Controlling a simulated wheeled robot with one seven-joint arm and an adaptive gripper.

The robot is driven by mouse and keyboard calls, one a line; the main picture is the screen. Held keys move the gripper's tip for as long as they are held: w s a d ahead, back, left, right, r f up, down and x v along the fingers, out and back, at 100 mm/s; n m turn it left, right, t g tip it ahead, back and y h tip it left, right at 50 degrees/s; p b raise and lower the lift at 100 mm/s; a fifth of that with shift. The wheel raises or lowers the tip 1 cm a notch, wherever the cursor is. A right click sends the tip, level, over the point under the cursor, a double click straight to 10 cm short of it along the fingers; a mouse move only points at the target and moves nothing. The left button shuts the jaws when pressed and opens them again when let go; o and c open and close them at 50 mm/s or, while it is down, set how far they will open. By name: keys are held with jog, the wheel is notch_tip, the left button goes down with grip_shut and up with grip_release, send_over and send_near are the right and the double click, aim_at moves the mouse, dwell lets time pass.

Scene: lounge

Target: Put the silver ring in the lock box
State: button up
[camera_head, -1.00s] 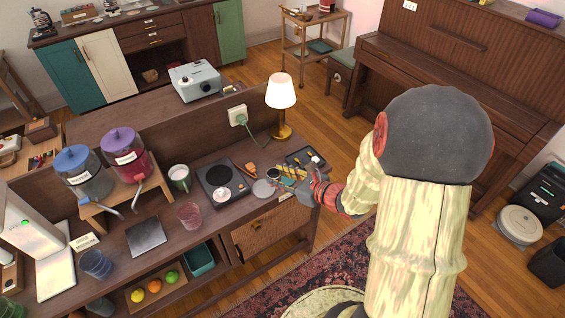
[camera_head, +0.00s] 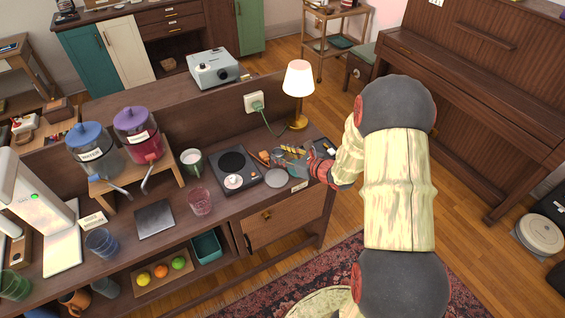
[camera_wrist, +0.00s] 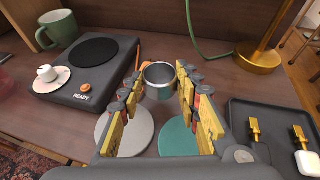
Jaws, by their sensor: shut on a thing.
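The silver ring (camera_wrist: 160,75) shows in the wrist view as a short shiny metal cylinder with a dark hollow, upright between the fingertips of my gripper (camera_wrist: 159,88). The gripper is shut on it, with its jointed yellow-padded fingers on either side. In the head view my gripper (camera_head: 305,165) is over the right end of the counter, and the ring is too small or hidden to make out there. I cannot make out a lock box for certain in either view.
A dark tray (camera_wrist: 250,165) lies right of the gripper. A grey disc (camera_wrist: 128,140) and a teal disc (camera_wrist: 178,138) lie below the fingers. A hot plate (camera_wrist: 82,85) stands left, a lamp (camera_head: 298,80) behind. A wooden front (camera_head: 285,225) with a brass fitting is below.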

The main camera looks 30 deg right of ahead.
aim_at(283, 167)
jog(key=shift+w+f+b, duration=0.2)
jog(key=shift+f+b, duration=0.5)
jog(key=shift+f, duration=1)
jog(key=shift+f, duration=0.1)
jog(key=o, duration=1)
jog(key=shift+o, duration=0.6)
